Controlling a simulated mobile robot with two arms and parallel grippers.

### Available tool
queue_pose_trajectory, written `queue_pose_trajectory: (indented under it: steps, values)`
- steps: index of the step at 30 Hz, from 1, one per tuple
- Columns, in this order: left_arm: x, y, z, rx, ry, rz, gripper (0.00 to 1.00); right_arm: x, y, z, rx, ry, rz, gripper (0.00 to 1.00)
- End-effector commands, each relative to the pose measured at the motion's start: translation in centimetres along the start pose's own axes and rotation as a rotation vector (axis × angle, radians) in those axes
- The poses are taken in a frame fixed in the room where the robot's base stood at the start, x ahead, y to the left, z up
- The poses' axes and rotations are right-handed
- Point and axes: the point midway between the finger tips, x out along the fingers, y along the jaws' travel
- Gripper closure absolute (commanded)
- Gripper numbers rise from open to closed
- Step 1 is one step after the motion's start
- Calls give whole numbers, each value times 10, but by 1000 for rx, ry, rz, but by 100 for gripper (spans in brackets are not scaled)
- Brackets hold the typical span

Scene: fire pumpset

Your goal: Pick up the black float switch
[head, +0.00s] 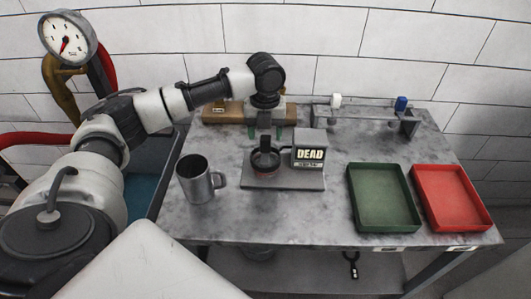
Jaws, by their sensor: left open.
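A black rounded part (265,159) with an upright black stem and some red at its base sits on a grey test stand (290,181) on the table. It looks like the black float switch. The stand carries a display box (309,152) that reads "DEAD". My left gripper (266,137) points down from above, just behind or over the black part, with its greenish fingertips apart. It is open and holds nothing that I can see. Whether the fingers touch the stem cannot be told. My right gripper is not in view.
A metal mug (197,181) stands left of the stand. A green tray (382,198) and a red tray (449,198) lie empty at the right. Behind are a wooden block (222,114) and a grey rack (365,118) with a white and a blue piece. A gauge (67,40) stands left.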

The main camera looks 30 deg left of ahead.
Motion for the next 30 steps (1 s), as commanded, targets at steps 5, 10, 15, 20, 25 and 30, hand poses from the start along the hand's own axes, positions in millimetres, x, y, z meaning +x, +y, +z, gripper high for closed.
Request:
queue_pose_trajectory:
  steps: [5, 10, 15, 20, 25, 30]
  values:
    - [27, 0, 1, 0, 3, 3, 40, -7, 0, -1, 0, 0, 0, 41]
    - [44, 0, 1, 1, 1, 2, 40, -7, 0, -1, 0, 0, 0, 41]
    - [46, 0, 2, 1, 0, 0, 40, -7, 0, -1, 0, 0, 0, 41]
    - [46, 0, 1, 1, 0, 0, 54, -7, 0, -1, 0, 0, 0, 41]
    - [46, 0, 1, 1, 0, 1, 80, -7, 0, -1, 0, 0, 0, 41]
    - [46, -1, 2, 1, 0, 0, 96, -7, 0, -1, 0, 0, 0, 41]
